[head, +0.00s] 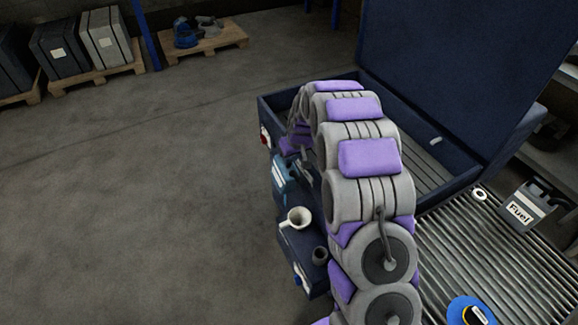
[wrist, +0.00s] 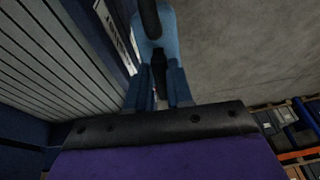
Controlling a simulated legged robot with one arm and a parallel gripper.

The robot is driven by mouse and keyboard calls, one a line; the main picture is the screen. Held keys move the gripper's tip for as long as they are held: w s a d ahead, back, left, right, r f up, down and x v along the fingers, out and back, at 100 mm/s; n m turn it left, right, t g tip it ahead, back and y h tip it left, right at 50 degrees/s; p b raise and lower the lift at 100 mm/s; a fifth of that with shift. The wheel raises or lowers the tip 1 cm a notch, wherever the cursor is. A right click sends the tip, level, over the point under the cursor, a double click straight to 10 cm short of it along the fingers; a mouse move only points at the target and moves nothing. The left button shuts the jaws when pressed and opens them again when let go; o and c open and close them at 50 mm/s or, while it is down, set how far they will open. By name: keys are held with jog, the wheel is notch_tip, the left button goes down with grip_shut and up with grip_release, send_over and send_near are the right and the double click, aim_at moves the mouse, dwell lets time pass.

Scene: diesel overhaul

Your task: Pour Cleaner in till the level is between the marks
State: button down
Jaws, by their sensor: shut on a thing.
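My gripper (wrist: 157,88) is shut on a blue container (wrist: 168,48) in the wrist view. A black part of it shows at the top of that view. In the head view a blue container (head: 285,175) with a pale label is beside my arm, left of the dark blue machine; its lettering is too small to read. My arm hides most of the gripper there. A cream funnel-like piece (head: 298,217) stands on a dark blue ledge below the container. I cannot make out any level or marks.
A dark blue chest (head: 330,88) with a raised lid (head: 465,60) is behind my arm. A grey can labelled Fuel (head: 524,207) lies on the ribbed top (head: 450,250) at right. A dark cup (head: 320,256) is near the funnel. The floor (head: 130,210) at left is clear.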

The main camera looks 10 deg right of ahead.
jog(key=shift+s+d+r, duration=0.1)
jog(key=shift+r, duration=0.15)
jog(key=shift+b, duration=0.3)
jog(key=shift+s+t+b, duration=0.25)
jog(key=shift+t+b, duration=0.15)
jog(key=shift+b, duration=0.1)
jog(key=shift+d+r+b, duration=0.1)
jog(key=shift+r+b, duration=0.15)
jog(key=shift+b, duration=0.1)
jog(key=shift+s+d+f+t+y+b, duration=0.1)
jog(key=shift+s+f+t+y+b, duration=0.3)
jog(key=shift+b, duration=0.5)
jog(key=shift+r+t+b, duration=0.2)
jog(key=shift+t+b, duration=0.1)
jog(key=shift+b, duration=0.25)
jog(key=shift+s+d+f+b, duration=0.1)
jog(key=shift+f+b, duration=0.1)
jog(key=shift+b, duration=0.3)
